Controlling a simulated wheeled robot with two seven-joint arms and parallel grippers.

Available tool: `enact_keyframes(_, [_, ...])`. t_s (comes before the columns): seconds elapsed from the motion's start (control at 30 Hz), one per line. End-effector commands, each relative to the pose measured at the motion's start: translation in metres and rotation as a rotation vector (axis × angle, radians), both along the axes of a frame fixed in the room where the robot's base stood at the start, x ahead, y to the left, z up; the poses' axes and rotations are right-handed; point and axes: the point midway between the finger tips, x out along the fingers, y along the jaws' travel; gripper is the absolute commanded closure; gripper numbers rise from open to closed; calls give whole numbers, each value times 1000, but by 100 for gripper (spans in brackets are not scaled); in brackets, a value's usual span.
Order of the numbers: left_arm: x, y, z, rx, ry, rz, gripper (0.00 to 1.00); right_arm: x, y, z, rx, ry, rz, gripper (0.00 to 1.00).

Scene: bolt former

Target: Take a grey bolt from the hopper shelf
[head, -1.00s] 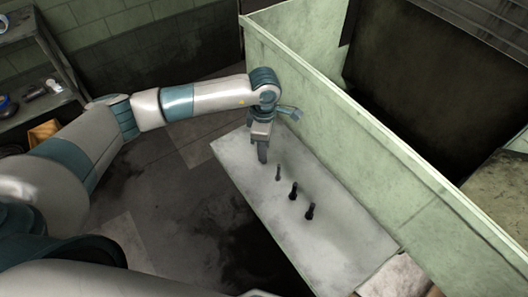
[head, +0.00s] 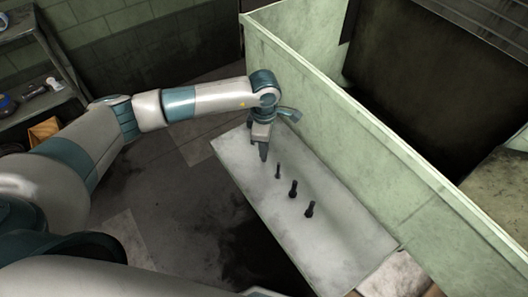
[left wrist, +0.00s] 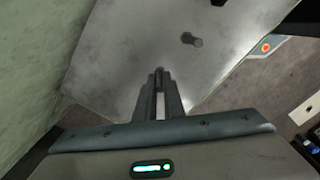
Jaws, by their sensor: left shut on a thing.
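The hopper shelf (head: 340,232) is a pale metal plate along the green wall. Three dark bolts stand in a row on it: the nearest to my gripper (head: 278,171), a middle one (head: 293,188) and a far one (head: 310,209). My left gripper (head: 264,154) points down over the shelf's upper left end, beside the row. In the left wrist view its fingers (left wrist: 160,82) are close together, shut on a grey bolt that they mostly hide. A standing bolt (left wrist: 191,39) shows ahead of them, apart from the fingers. My right gripper is not in view.
A green hopper wall (head: 345,110) rises directly along the shelf's right side. A dark rack with small items (head: 38,92) stands at the far left. The floor (head: 185,215) left of the shelf is open.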

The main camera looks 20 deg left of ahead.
Motion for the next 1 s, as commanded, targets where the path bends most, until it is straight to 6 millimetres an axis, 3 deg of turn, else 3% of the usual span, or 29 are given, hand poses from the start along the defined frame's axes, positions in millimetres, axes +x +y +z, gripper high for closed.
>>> enact_keyframes(0.33, [1,0,14,-1,-3,0,100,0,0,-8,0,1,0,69])
enact_keyframes(0.8, [1,0,86,-1,-4,-1,100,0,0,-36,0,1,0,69])
enact_keyframes(1.0, [1,0,100,-1,-2,0,100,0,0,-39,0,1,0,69])
